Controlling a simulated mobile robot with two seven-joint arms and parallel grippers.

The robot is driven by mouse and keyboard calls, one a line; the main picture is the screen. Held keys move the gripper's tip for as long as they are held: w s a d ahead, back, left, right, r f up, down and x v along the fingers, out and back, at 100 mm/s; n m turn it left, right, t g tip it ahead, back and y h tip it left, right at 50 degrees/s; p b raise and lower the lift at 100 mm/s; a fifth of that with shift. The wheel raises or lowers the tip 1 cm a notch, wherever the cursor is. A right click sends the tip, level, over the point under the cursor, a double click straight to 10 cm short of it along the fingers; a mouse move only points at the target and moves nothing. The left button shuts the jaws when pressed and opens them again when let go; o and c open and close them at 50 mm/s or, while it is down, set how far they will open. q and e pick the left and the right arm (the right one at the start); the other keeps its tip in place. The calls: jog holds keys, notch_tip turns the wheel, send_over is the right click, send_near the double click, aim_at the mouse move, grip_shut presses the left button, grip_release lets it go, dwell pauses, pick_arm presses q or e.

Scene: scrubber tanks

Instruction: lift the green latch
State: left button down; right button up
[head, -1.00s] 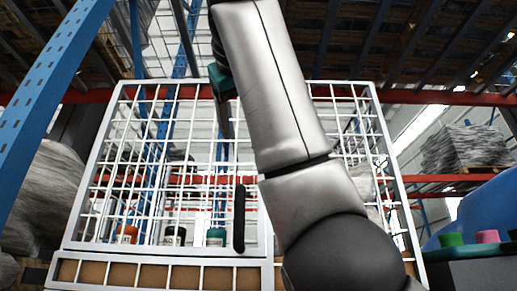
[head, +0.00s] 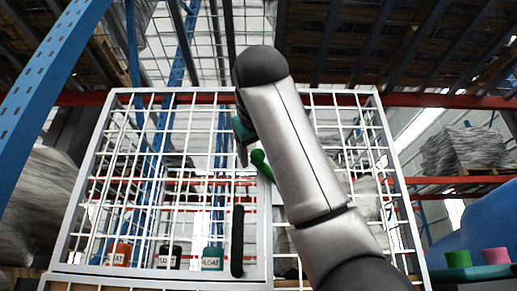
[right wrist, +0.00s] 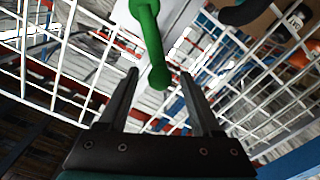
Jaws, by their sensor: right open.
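The green latch (head: 261,164) is on the middle upright of the white grid doors, partly covered by my right arm in the head view. In the right wrist view the green latch (right wrist: 151,38) is a bar with a rounded end that comes down between my fingertips. My right gripper (right wrist: 159,76) is open around that end, with a visible gap to each finger; I cannot tell how deep the end lies. In the head view the right gripper (head: 242,148) shows edge-on just left of the latch. My left gripper is in neither view.
A black vertical handle (head: 237,241) is on the left door below the latch. Orange (head: 121,254), black (head: 169,257) and teal (head: 212,257) bottles stand behind the grid. At right are a green cap (head: 458,259), a pink cap (head: 497,256) and a blue tank (head: 485,225).

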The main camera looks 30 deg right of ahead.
jog(key=shift+p+x, duration=0.3)
jog(key=shift+x, duration=0.95)
grip_shut()
jog(key=shift+a, duration=0.1)
dwell(0.4)
